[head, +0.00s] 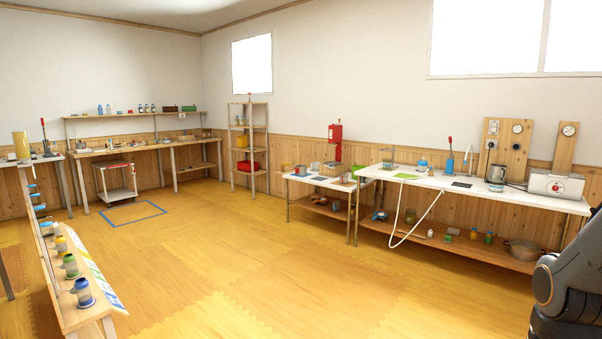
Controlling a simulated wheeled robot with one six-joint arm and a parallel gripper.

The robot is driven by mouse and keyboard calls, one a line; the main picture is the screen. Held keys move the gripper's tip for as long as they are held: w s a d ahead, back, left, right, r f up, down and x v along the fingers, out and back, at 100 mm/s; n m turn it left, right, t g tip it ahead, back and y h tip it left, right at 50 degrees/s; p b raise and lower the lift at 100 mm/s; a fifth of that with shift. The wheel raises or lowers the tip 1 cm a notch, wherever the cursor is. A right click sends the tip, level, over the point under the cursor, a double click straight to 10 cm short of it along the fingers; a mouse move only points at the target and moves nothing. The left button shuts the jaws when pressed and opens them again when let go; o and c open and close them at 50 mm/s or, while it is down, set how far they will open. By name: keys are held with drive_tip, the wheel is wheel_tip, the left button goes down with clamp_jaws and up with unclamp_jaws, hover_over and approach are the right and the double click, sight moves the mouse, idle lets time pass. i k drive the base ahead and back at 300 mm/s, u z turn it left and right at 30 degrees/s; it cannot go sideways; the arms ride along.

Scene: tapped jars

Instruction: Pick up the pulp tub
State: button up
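I cannot tell which thing, if any, is the pulp tub; the containers are small and far off. A red bin (246,166) and a yellow bin (242,141) sit on the shelf unit (251,172) in the back corner. Small containers, including a grey one (316,167), stand on the low white table (330,183). A metal pot (523,250) is on the lower shelf of the long white table (460,186) at right. My gripper is out of view; only a dark part of my arm shows at the lower right.
A low bench at left holds jars with blue (85,292), green (70,266) and yellow (61,244) parts. A white hose (414,228) hangs from the long table. A cart (117,187) stands near a blue floor outline (133,214). The middle floor is clear.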

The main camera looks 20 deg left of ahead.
sight(314, 166)
drive_tip(key=u, duration=0.25)
drive_tip(key=i, duration=1.25)
drive_tip(key=u, duration=0.7)
drive_tip(key=i, duration=2.3)
drive_tip(key=u, duration=0.35)
drive_tip(key=i, duration=2)
drive_tip(key=z, duration=0.35)
drive_tip(key=i, duration=2.25)
drive_tip(key=z, duration=0.75)
drive_tip(key=i, duration=1.7)
drive_tip(key=z, duration=0.15)
